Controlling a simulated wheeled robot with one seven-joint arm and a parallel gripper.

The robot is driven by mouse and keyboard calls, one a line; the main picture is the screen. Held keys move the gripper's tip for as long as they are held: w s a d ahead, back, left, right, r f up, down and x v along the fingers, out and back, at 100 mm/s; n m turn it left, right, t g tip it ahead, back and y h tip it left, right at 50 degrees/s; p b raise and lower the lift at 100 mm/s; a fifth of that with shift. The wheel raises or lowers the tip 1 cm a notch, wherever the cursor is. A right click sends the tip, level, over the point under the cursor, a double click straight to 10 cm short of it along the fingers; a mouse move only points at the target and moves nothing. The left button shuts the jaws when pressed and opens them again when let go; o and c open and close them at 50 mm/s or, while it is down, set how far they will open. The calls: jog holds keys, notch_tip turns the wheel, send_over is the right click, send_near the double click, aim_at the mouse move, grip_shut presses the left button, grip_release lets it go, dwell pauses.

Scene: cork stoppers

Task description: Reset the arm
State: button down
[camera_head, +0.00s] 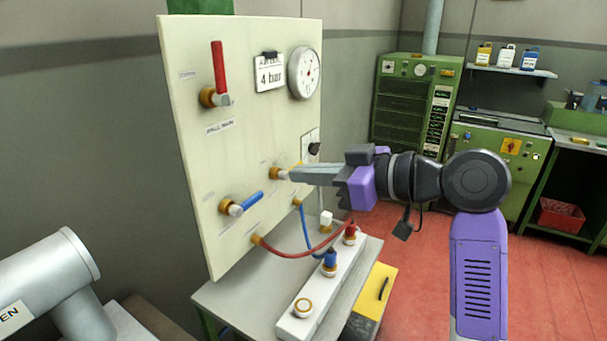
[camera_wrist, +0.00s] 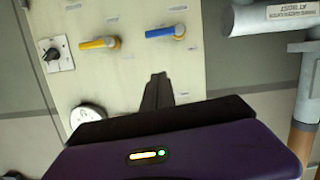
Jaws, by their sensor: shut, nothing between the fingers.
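My gripper (camera_head: 291,174) reaches out from the right in the head view, in front of the pale valve panel (camera_head: 195,110). Its fingers are shut with nothing between them. In the head view the tips overlap the brass fitting of the yellow lever (camera_head: 296,164), which is mostly hidden behind them. In the wrist view the closed fingertips (camera_wrist: 158,78) lie over bare panel, apart from the yellow lever (camera_wrist: 98,43) and the blue lever (camera_wrist: 165,32). I cannot tell how close the tips are to the panel.
The panel also bears a red lever (camera_head: 218,68), a dial gauge (camera_head: 303,73) and a black knob (camera_head: 314,148). Red and blue hoses run to a white manifold (camera_head: 318,296) on the bench below. A grey pipe (camera_head: 45,275) stands at lower left. Red floor is open at right.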

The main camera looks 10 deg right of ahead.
jog(key=w+d+r+m+t+h, duration=0.2)
jog(key=w+d+r+m+t, duration=0.15)
jog(key=d+m+t, duration=0.3)
jog(key=s+d+f+m+t+h, duration=0.25)
jog(key=s+f+h, duration=0.2)
jog(key=f, duration=0.25)
jog(key=s+d+f+m+t+h, duration=0.2)
jog(key=s+d+f+m+h, duration=0.2)
jog(key=s+f, duration=0.25)
jog(key=s+f+g, duration=0.2)
jog(key=s+f, duration=0.3)
jog(key=s, duration=0.7)
jog(key=s+f+n+g+h, duration=0.1)
jog(key=s+f, duration=0.5)
jog(key=s, duration=0.7)
jog(key=s+f+g, duration=0.2)
jog(key=s+f, duration=0.4)
jog(key=s, duration=0.6)
jog(key=shift+s+n+g, duration=0.15)
jog(key=shift+n+g, duration=0.25)
jog(key=shift+f, duration=0.15)
